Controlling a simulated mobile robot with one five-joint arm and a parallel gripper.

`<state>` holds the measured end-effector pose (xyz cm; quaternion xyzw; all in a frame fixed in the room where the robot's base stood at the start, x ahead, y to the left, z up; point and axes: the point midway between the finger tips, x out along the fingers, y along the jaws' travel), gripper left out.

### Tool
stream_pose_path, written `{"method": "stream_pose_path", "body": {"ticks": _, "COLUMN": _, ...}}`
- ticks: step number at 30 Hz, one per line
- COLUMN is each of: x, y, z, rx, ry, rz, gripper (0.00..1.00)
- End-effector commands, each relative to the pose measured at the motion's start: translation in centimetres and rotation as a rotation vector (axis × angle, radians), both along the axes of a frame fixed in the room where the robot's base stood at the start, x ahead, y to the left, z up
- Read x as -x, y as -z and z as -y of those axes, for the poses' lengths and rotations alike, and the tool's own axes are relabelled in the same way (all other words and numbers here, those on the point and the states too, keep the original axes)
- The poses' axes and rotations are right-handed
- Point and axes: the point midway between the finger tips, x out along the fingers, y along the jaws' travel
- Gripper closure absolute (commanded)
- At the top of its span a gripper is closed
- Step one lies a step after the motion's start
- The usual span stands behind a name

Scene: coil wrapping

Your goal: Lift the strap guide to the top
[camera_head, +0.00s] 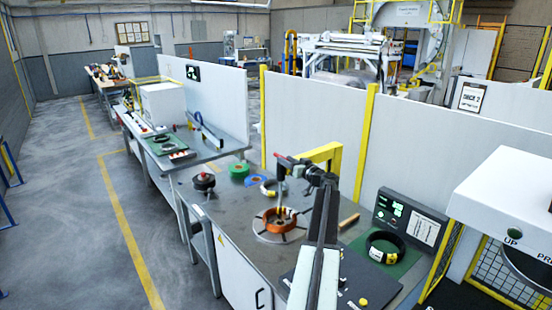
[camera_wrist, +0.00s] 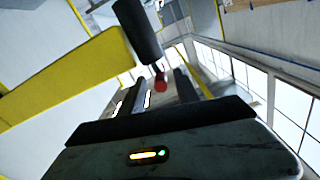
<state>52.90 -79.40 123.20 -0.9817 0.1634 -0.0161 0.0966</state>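A yellow post with a horizontal arm (camera_head: 325,153) stands behind the bench. A dark bar with a red end (camera_head: 282,158) and a thin upright rod (camera_head: 281,183) show beside it, above the orange coil (camera_head: 280,222); I take these for the strap guide. In the wrist view the yellow beam (camera_wrist: 60,80) crosses the left side, with a black cylinder (camera_wrist: 138,30) and a red knob (camera_wrist: 161,83) near it. My gripper (camera_wrist: 158,92) has its two dark fingers apart, with the knob lying between them in the picture. Contact cannot be told.
A black ring coil (camera_head: 384,247) lies on a green mat at right, before a control panel (camera_head: 408,220). Green (camera_head: 239,170) and blue (camera_head: 254,180) rolls and a dark knob-topped item (camera_head: 203,181) stand at the back left. White partitions close off the rear.

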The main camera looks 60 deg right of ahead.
Motion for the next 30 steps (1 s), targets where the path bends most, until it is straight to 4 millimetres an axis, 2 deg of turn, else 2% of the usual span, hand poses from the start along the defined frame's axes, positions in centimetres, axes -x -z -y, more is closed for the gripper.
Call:
{"method": "stream_pose_path", "body": {"ticks": 3, "x": -2.3, "y": 0.0, "z": 0.8, "rx": 0.000, "ry": -0.004, "rz": 0.000, "gripper": 0.62}}
{"method": "stream_pose_path", "body": {"ticks": 9, "x": -5.5, "y": 0.0, "z": 1.8, "rx": 0.000, "ry": -0.004, "rz": 0.000, "gripper": 0.62}}
{"method": "stream_pose_path", "body": {"ticks": 17, "x": -5.8, "y": 0.0, "z": 1.8, "rx": 0.000, "ry": -0.003, "rz": 0.000, "gripper": 0.62}}
{"method": "stream_pose_path", "body": {"ticks": 20, "x": -5.9, "y": 0.0, "z": 1.7, "rx": 0.000, "ry": -0.003, "rz": 0.000, "gripper": 0.87}}
{"method": "stream_pose_path", "body": {"ticks": 21, "x": -5.9, "y": 0.0, "z": 1.7, "rx": 0.000, "ry": -0.003, "rz": 0.000, "gripper": 0.98}}
{"method": "stream_pose_path", "body": {"ticks": 30, "x": -5.9, "y": 0.0, "z": 1.7, "rx": -0.001, "ry": -0.005, "rz": 0.000, "gripper": 1.00}}
